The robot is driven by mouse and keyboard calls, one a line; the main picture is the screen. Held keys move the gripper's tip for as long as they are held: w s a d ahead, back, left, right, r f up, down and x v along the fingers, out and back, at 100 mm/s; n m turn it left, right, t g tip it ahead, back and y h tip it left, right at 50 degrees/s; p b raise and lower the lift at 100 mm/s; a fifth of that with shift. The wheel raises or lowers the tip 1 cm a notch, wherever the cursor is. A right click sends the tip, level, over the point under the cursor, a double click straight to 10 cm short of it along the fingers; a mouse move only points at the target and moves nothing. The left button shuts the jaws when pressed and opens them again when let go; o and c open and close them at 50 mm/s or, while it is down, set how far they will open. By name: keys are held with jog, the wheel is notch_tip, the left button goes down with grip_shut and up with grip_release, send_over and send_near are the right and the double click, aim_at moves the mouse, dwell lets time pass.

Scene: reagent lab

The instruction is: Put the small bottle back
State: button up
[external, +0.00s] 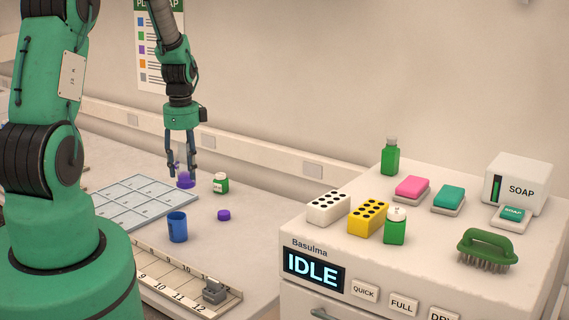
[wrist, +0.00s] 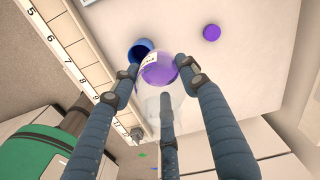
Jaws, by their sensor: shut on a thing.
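The small bottle (external: 186,181) is clear, with purple contents low in it, and shows between the fingers of my gripper (external: 182,170) in the external view. In the wrist view, the fingers of my gripper (wrist: 163,82) close around the bottle (wrist: 158,70), whose white label faces the upper left. I cannot tell whether its base touches the bench. A purple cap (external: 223,214) lies apart on the bench; it also shows in the wrist view (wrist: 212,33). A grey gridded tray (external: 118,208) lies left of the bottle.
A blue cup (external: 177,227) stands in front of the bottle, and a green jar (external: 220,184) with a white lid stands close on the right. A numbered rail (external: 180,290) runs along the bench front. A white machine (external: 455,285) with bottles and sponges on top stands right.

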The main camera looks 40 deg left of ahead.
jog(key=d+m+b, duration=0.4)
jog(key=d+m, duration=0.3)
jog(key=d, duration=1.9)
jog(key=shift+s+a+f, duration=0.1)
jog(key=shift+s+f, duration=0.05)
jog(key=shift+f, duration=1.15)
jog(key=shift+s+a+f, duration=0.1)
jog(key=shift+f, duration=1.2)
jog(key=shift+f, duration=0.15)
jog(key=shift+f, duration=2.8)
jog(key=shift+c, duration=0.2)
jog(key=shift+f+p, duration=0.45)
jog(key=shift+f, duration=1.6)
jog(key=shift+f, duration=0.2)
